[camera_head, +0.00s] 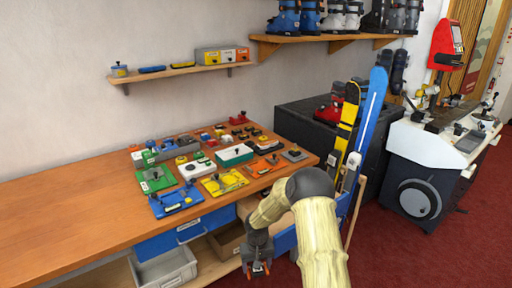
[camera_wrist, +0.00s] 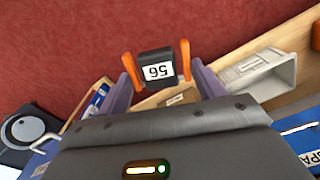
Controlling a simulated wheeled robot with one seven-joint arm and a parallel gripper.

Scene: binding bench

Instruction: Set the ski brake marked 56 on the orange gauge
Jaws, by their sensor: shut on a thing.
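My gripper (camera_wrist: 156,66) is shut on the ski brake (camera_wrist: 156,58), a small black block with a white label reading 56, held between its orange fingertips. The label is upside down in the wrist view. In the head view my gripper (camera_head: 258,268) hangs low in front of the bench, below the tabletop. The brake there is small and hard to make out. An orange plate with dark parts, which looks like the orange gauge (camera_head: 259,168), lies on the bench's right part, well above and apart from my gripper.
On the wooden bench (camera_head: 70,215), green, blue, yellow, red, white and grey fixtures crowd around the orange one. The bench's left is bare. A grey bin (camera_head: 165,270) and an open wooden box are below. Yellow and blue skis (camera_head: 368,120) stand right of the bench.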

